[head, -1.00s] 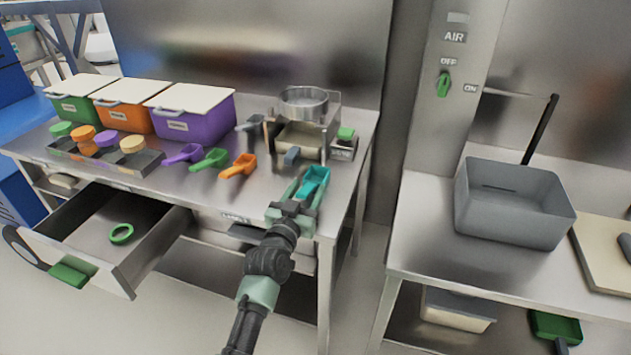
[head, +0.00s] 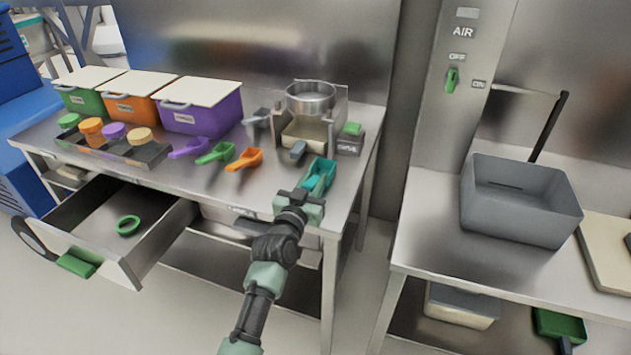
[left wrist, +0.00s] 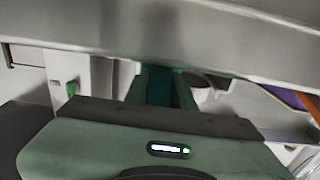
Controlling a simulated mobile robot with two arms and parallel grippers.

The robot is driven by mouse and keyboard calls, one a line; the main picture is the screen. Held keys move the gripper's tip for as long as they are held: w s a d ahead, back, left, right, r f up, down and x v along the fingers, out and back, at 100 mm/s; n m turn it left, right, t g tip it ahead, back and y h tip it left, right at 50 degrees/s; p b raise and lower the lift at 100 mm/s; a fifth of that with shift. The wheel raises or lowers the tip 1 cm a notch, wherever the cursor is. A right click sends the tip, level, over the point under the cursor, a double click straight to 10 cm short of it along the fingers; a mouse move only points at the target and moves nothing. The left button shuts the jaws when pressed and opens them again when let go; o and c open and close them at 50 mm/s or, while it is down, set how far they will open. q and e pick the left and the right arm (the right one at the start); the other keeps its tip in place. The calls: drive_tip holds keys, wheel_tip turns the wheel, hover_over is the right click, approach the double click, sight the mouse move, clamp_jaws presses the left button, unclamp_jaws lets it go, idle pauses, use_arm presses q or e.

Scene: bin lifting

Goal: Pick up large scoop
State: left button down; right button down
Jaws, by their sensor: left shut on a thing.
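The teal scoop (head: 319,172) is at the front right corner of the left steel table, its bowl toward the back. My left gripper (head: 314,193) is at its near end, shut on the scoop's handle. In the left wrist view the two green fingers (left wrist: 161,92) have a strip of the teal scoop (left wrist: 160,85) between them; most of the scoop is hidden there. I cannot tell whether the scoop touches the table. My right gripper is in neither view.
Orange (head: 245,160), green (head: 216,153) and purple (head: 189,148) scoops lie to the left. A sieve stand (head: 309,100) and scale (head: 350,140) stand behind. An open drawer (head: 100,225) juts out at the left. A grey bin (head: 520,205) stands on the right table.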

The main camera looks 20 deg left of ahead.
sight(314, 179)
use_arm(q)
wheel_tip(314, 179, up, 20)
drive_tip(key=shift+f+p, duration=0.25)
drive_tip(key=shift+p, duration=0.2)
